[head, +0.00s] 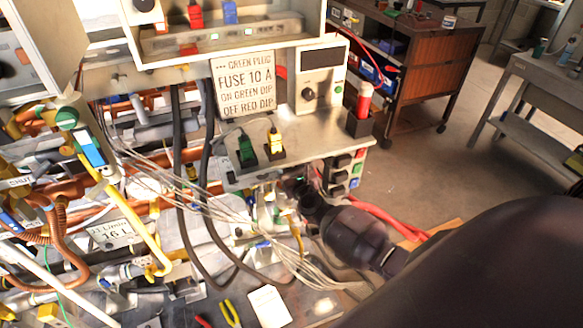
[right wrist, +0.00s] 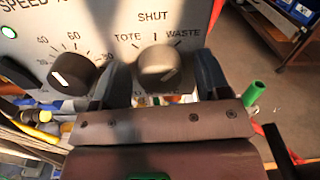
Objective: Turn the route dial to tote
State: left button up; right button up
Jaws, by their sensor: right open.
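The route dial (right wrist: 158,68) is a round grey knob on a pale panel in the right wrist view. TOTE is printed to its upper left, SHUT above it and WASTE to its upper right. I cannot tell for sure which label its pointer faces. My right gripper (right wrist: 160,84) is open, with one dark finger on each side of the dial; I cannot tell whether they touch it. In the head view my right gripper (head: 303,192) is small and dark below the bench unit's front edge, and the dial cannot be made out there. My left gripper is not in view.
A speed knob (right wrist: 75,70) sits close left of the dial. A green lamp (right wrist: 8,32) glows at the panel's left. Pale cables (head: 225,213) and pipes crowd the area left of my right gripper. A wooden cabinet (head: 425,75) stands behind, with open floor beside it.

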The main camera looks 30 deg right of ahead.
jog(key=shift+c, duration=0.4)
jog(key=c, duration=0.8)
jog(key=shift+c, duration=0.2)
